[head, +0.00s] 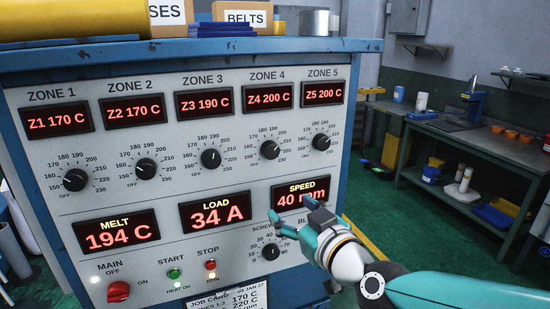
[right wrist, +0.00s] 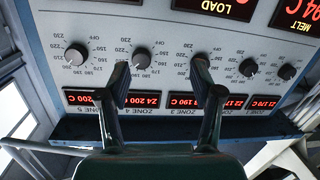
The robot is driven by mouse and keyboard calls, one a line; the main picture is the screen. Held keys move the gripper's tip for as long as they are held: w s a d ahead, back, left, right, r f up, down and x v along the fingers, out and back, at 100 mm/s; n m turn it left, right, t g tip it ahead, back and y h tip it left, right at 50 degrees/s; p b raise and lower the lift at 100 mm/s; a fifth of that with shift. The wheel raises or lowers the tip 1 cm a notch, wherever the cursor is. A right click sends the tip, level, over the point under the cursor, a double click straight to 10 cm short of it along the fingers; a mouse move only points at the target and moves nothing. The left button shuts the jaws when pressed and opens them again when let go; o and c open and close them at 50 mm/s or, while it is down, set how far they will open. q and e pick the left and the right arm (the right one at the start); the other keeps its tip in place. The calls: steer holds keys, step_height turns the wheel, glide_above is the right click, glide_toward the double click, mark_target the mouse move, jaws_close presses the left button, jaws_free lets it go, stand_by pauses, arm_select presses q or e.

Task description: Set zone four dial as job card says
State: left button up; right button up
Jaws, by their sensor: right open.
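The zone four dial (head: 270,149) is a black knob under the red display (head: 268,96) reading Z4 200 C. It also shows in the upside-down right wrist view (right wrist: 141,60), between my open fingers and nearer the left one. My right gripper (head: 290,208) is open and empty, in front of the speed display (head: 301,193) in the head view, below the zone four dial and apart from it. My left gripper is not in view.
Neighbouring dials for zone three (head: 211,158) and zone five (head: 321,142) sit close on either side. A screw speed dial (head: 271,252), red main switch (head: 118,291) and start button (head: 174,273) are lower. A workbench (head: 470,150) stands at right.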

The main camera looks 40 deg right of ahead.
step_height(320, 180, up, 5)
steer(key=s+d+t, duration=0.1)
steer(key=s+d, duration=0.1)
steer(key=s, duration=0.1)
steer(key=b, duration=0.1)
glide_toward(272, 152)
steer(key=shift+h, duration=0.6)
steer(key=x, duration=0.5)
steer(key=p+x, duration=0.1)
steer(key=x, duration=0.2)
steer(key=shift+w+a, duration=0.2)
steer(key=shift+w, duration=0.05)
steer(key=c, duration=1.2)
steer(key=shift+o, duration=0.2)
steer(key=shift+f, duration=0.1)
